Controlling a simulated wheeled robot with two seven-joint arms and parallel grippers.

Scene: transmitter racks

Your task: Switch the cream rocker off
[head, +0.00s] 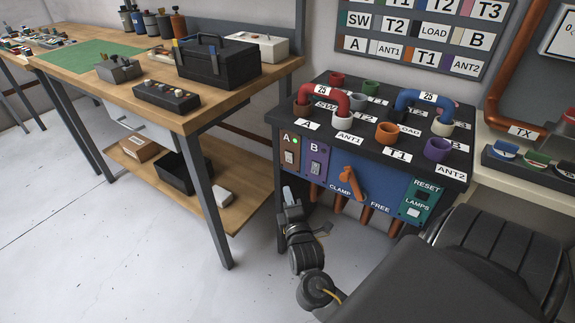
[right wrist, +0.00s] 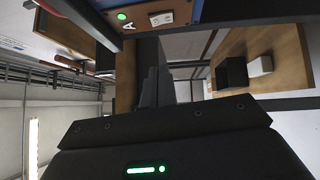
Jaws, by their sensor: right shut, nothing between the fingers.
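The cream rocker (head: 289,157) sits on the brown panel marked A on the rack's front, under a lit green lamp (head: 295,141). In the right wrist view the cream rocker (right wrist: 161,18) shows at the top, beside the lit green lamp (right wrist: 122,16). My right gripper (head: 289,192) is shut and empty, below the brown panel and apart from the rocker. Its closed fingers (right wrist: 160,85) point toward the rack in the wrist view. My left gripper is not in view.
A purple panel B with its own rocker (head: 315,168) is just right of panel A. An orange handle (head: 350,182) sticks out further right, near a teal RESET panel (head: 424,199). A workbench (head: 150,108) with a black toolbox (head: 217,62) stands left.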

